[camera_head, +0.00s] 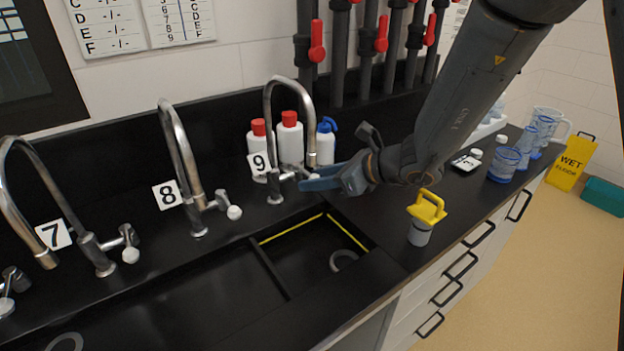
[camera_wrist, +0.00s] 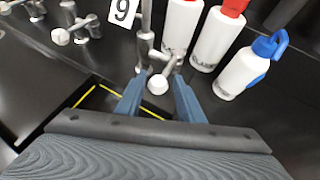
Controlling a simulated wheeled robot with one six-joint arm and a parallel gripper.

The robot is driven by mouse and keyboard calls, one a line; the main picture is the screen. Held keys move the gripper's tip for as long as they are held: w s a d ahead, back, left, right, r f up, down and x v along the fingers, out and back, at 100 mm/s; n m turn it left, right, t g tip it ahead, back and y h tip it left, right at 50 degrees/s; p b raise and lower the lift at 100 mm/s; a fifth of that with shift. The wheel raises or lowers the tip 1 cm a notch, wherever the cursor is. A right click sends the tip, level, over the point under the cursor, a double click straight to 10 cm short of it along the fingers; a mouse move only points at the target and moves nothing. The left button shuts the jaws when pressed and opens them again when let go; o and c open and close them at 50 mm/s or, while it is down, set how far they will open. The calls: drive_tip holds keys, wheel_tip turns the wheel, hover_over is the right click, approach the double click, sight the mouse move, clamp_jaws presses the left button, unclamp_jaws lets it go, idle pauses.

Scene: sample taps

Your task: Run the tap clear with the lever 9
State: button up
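Tap 9 (camera_head: 269,105) is a tall metal gooseneck on the black counter, with a white label 9 (camera_head: 259,163) beside it. In the wrist view its lever ends in a white knob (camera_wrist: 158,84); in the head view my gripper partly hides the lever. My gripper (camera_head: 308,180) reaches in from the right at tap 9. In the wrist view its two blue fingers (camera_wrist: 156,90) are open, one on each side of the knob, with visible gaps. No water shows at the spout.
Tap 8 (camera_head: 180,150) and tap 7 (camera_head: 55,195) stand to the left. Red-capped white bottles (camera_head: 289,139) and a blue-capped one (camera_head: 325,142) stand close behind tap 9. A yellow-edged sink (camera_head: 290,228) lies in front. A yellow-topped grey container (camera_head: 420,232) stands to the right.

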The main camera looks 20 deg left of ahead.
drive_tip(key=shift+w+d, duration=0.3)
drive_tip(key=shift+w, duration=0.65)
drive_tip(key=shift+w+d, duration=0.3)
drive_tip(key=shift+w, duration=0.7)
drive_tip(key=shift+w+d, duration=0.3)
drive_tip(key=shift+w, duration=0.65)
drive_tip(key=shift+s, duration=0.15)
idle(1.0)
drive_tip(key=s, duration=0.2)
drive_tip(key=s+a, duration=0.1)
drive_tip(key=s, duration=0.1)
drive_tip(key=s+a+b, duration=0.1)
drive_tip(key=s, duration=0.1)
drive_tip(key=shift+s, duration=0.1)
drive_tip(key=shift+w+d, duration=0.1)
drive_tip(key=shift+w, duration=0.2)
drive_tip(key=p+v, duration=0.3)
drive_tip(key=v, duration=0.4)
idle(0.4)
